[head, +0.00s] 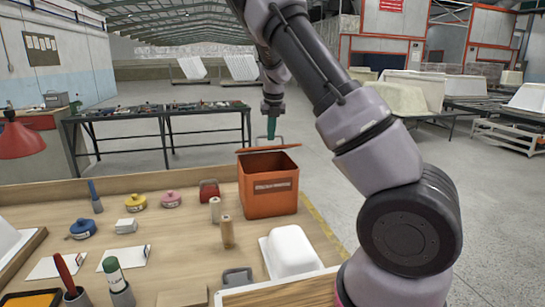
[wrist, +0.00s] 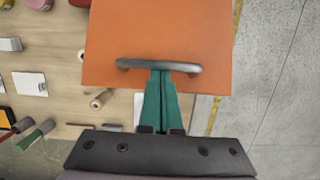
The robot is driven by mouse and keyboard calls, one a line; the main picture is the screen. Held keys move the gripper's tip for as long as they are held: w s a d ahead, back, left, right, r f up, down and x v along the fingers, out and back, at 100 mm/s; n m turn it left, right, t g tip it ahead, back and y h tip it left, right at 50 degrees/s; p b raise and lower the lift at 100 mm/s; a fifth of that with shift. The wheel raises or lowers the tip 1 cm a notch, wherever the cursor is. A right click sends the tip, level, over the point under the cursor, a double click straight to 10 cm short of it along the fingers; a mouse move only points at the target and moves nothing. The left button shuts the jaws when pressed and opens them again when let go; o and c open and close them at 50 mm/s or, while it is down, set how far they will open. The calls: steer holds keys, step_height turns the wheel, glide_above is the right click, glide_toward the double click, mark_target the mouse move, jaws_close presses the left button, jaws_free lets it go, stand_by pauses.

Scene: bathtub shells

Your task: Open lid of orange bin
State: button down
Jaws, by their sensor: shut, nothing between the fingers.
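In the wrist view the lid (wrist: 160,35) is a flat orange panel with a grey bar handle (wrist: 130,64). My gripper (head: 270,134) is above the lid. In the wrist view its green fingers (wrist: 160,78) are shut together, their tips at the middle of the handle. Contact with the handle cannot be told.
Wooden blocks (head: 227,232), a red item (head: 209,190) and a white tub shell (head: 291,250) stand near the bin. A dark workbench (head: 155,112) stands behind. Open floor is right of the table.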

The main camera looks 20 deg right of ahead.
steer(key=w+r, duration=0.5)
steer(key=w, duration=0.4)
steer(key=w+r, duration=0.4)
steer(key=w, duration=0.5)
steer(key=shift+w+r+g, duration=0.3)
steer(key=shift+w+r, duration=0.05)
steer(key=shift+r, duration=0.05)
